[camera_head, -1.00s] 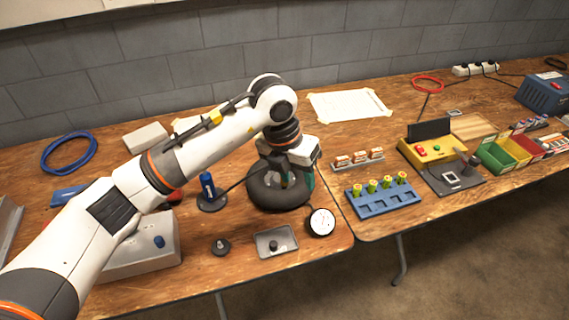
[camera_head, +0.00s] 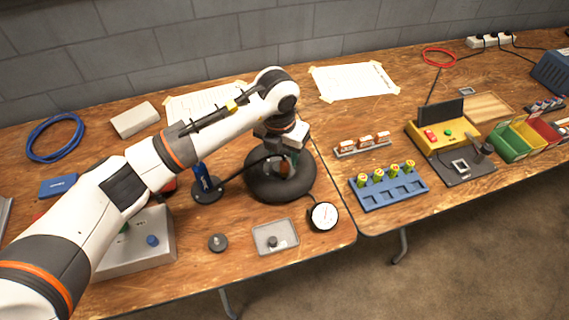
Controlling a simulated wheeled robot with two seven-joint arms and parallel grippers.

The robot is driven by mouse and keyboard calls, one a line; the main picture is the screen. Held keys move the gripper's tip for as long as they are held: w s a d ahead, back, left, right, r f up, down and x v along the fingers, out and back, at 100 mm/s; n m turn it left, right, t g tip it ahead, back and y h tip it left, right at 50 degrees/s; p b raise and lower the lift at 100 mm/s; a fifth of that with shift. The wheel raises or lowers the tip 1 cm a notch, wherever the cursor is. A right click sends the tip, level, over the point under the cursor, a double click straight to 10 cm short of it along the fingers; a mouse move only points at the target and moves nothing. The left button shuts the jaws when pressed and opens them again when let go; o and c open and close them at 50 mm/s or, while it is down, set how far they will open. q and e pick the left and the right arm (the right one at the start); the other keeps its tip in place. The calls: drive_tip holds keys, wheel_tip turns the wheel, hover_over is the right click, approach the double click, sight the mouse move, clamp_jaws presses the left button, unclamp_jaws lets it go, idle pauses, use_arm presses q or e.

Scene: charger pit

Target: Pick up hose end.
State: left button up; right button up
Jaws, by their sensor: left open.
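A black hose (camera_head: 238,171) rises from the base of a blue hand pump (camera_head: 203,180) and runs right, over the edge of a black tire (camera_head: 262,188), toward my left gripper (camera_head: 286,163). The tire lies flat on the wooden table. My left gripper is open and points down over the tire's middle. The hose end is at or close to the fingers, partly hidden by the gripper and wrist; I cannot tell whether they touch. My right gripper is not in view.
A round gauge (camera_head: 323,216), a grey tray (camera_head: 275,237) and a small dark knob (camera_head: 217,242) stand in front of the tire. A blue battery holder (camera_head: 390,190) is to the right. A grey box (camera_head: 140,245) sits under my left arm. A blue cable coil (camera_head: 54,138) lies at left.

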sight(284, 161)
use_arm(q)
drive_tip(key=f, duration=0.3)
drive_tip(key=shift+d+f+p, duration=0.2)
drive_tip(key=shift+f+p, duration=0.15)
drive_tip(key=shift+p, duration=0.05)
drive_tip(key=shift+f, duration=0.4)
drive_tip(key=shift+c, duration=0.2)
clamp_jaws()
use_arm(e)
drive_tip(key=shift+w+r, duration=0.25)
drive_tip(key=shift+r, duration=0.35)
use_arm(q)
drive_tip(key=shift+r, duration=0.1)
